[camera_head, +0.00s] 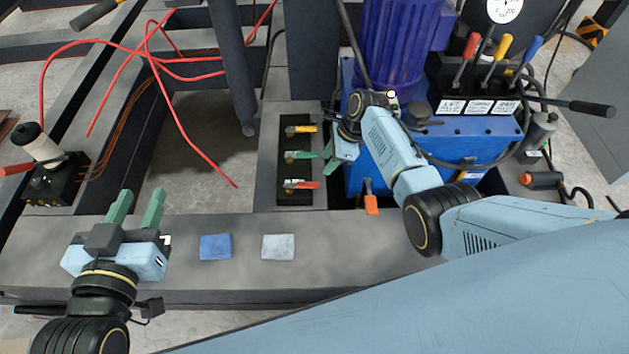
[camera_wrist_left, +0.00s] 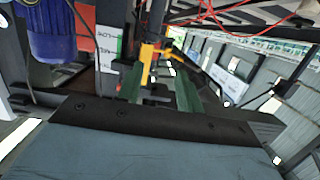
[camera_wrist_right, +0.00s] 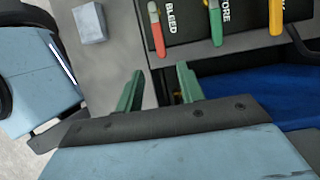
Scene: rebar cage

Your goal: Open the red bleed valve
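The red bleed valve lever (camera_head: 301,184) is the nearest of three levers on a black panel (camera_head: 294,199), with a green lever (camera_head: 300,154) and a yellow lever (camera_head: 301,129) beyond it. In the right wrist view the red lever (camera_wrist_right: 156,28) hangs beside the word BLEED. My right gripper (camera_head: 329,159) is just right of the panel, near the green lever's end. It also shows in the right wrist view (camera_wrist_right: 160,70), open and empty, its fingertips below and apart from the red lever. My left gripper (camera_head: 141,192) is open and empty over the left of the grey beam.
A blue cloth-like square (camera_head: 216,247) and a grey one (camera_head: 278,247) lie on the grey beam (camera_head: 345,265). A blue pump unit (camera_head: 470,150) stands right of the panel, with coloured levers on top. A joystick box (camera_head: 52,180) and red hoses (camera_head: 170,105) are at left.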

